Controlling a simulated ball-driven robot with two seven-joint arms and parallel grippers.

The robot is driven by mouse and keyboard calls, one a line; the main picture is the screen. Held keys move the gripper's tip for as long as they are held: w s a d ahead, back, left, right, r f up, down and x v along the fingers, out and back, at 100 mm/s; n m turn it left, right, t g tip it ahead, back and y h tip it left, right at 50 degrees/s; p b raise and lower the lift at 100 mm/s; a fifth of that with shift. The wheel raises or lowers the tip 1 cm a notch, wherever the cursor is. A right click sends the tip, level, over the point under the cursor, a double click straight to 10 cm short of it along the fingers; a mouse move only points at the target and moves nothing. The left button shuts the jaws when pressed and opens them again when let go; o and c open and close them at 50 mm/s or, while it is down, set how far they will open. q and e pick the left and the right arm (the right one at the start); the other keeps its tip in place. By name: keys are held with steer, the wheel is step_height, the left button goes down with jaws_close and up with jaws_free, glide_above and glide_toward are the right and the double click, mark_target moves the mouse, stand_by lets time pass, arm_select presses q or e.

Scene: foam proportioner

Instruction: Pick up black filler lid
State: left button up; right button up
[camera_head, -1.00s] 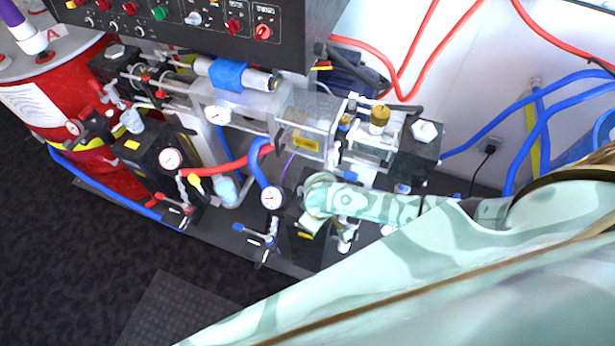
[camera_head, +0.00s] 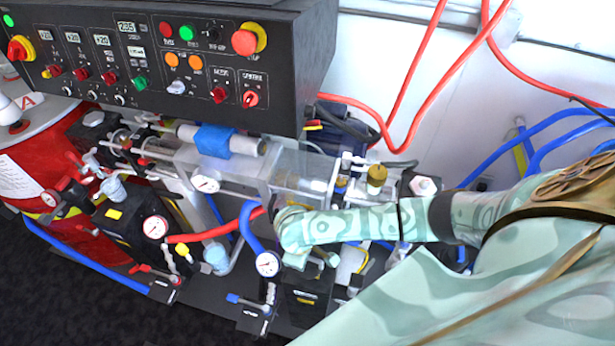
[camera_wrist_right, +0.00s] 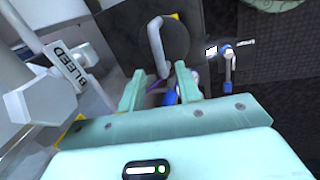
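The black filler lid (camera_wrist_right: 178,42) appears in the right wrist view as a dark round disc with a curved grey handle (camera_wrist_right: 155,42). It lies just beyond my right gripper (camera_wrist_right: 160,87). The two pale green fingers are spread apart with nothing clearly held between them, and the handle is ahead of their gap. In the head view my right arm reaches in from the right, and its hand (camera_head: 296,240) is over the front of the machine. I cannot make out the lid there; the hand and arm cover that area. My left gripper is not in view.
A BLEED tag (camera_wrist_right: 68,64) and pale fittings stand close left of the gripper. A blue-handled valve (camera_wrist_right: 227,68) is to the right. In the head view, a gauge (camera_head: 267,263), a blue hose (camera_head: 247,225) and a control panel (camera_head: 180,60) are near the arm.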

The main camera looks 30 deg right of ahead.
steer(key=shift+f, duration=0.35)
steer(key=f+b, duration=0.1)
steer(key=f, duration=0.1)
steer(key=d+f+b, duration=0.1)
steer(key=f+b, duration=0.1)
steer(key=f, duration=0.1)
steer(key=shift+w+d, duration=0.1)
steer(key=shift+r, duration=0.15)
jaws_close()
